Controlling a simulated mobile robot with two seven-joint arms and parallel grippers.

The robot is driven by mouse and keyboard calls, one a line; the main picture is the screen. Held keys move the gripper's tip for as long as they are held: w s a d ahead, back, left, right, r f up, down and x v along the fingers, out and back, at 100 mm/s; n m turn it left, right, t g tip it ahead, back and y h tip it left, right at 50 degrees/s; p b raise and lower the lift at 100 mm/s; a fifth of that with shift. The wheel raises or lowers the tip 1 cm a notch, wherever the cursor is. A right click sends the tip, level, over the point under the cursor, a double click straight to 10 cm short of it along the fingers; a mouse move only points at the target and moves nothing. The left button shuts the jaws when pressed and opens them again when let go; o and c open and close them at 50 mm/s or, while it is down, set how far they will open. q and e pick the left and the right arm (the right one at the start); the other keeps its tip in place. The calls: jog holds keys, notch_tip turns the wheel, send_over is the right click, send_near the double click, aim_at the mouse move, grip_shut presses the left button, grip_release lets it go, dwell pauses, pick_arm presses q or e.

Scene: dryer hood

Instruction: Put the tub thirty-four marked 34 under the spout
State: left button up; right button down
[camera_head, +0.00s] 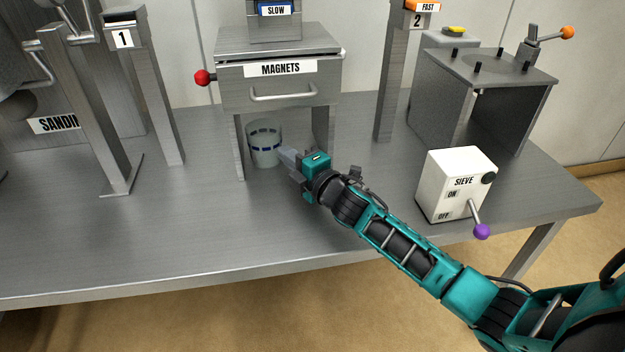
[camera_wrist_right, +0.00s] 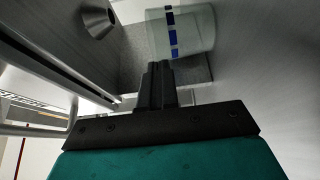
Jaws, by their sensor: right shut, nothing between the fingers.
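A translucent pale tub (camera_head: 264,152) with a dark blue marked band stands upright on the bench, between the legs of the MAGNETS housing (camera_head: 235,92). It also shows in the right wrist view (camera_wrist_right: 190,30), just beyond my fingertips; I cannot read a number on it. A grey, cone-shaped metal spout (camera_wrist_right: 97,20) shows on the underside of the housing in that view, on the tub's open-end side. I cannot tell whether the two are exactly in line. My right gripper (camera_head: 287,157) is shut and empty, its tips close beside the tub; contact is unclear. My left gripper is out of view.
A white SIEVE switch box (camera_head: 447,172) with a purple-knobbed lever (camera_head: 481,231) stands to the right of my right arm. A grey stand (camera_head: 440,100) is behind it. Posts 1 (camera_head: 150,90) and 2 (camera_head: 388,80) flank the housing. The front-left bench top (camera_head: 130,240) is clear.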

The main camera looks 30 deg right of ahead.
jog(key=v, duration=0.7)
jog(key=shift+s+d+f+p, duration=0.1)
jog(key=shift+s+d+p, duration=0.15)
jog(key=shift+s+p, duration=0.15)
jog(key=shift+s, duration=0.3)
